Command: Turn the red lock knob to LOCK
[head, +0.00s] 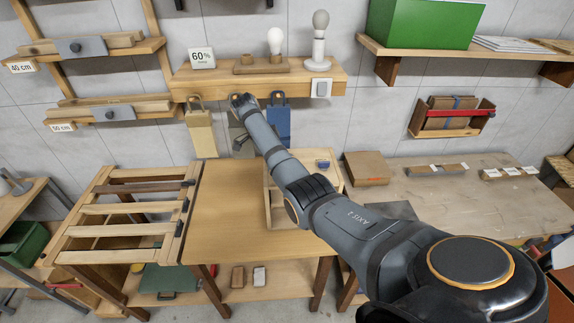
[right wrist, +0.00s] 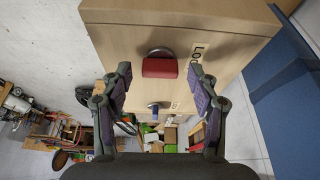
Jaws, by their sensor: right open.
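The red lock knob (right wrist: 160,67) shows in the right wrist view, on the face of a light wooden box (right wrist: 110,30), with a round metal plate behind its top. A label (right wrist: 198,50) starting "LO" is just right of it, partly cut off by my finger. My right gripper (right wrist: 160,75) is open, with one finger on each side of the knob and visible gaps on both sides. The knob's bar lies level across the picture. In the head view my right arm reaches up and left; the knob cannot be made out there. My left gripper is not in view.
Below the knob is a smaller blue-and-metal fitting (right wrist: 153,108). A blue panel (right wrist: 290,95) stands right of the box. In the head view are a wooden table (head: 225,220), a slatted rack (head: 120,225), a wall shelf (head: 220,80) and a right workbench (head: 450,205).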

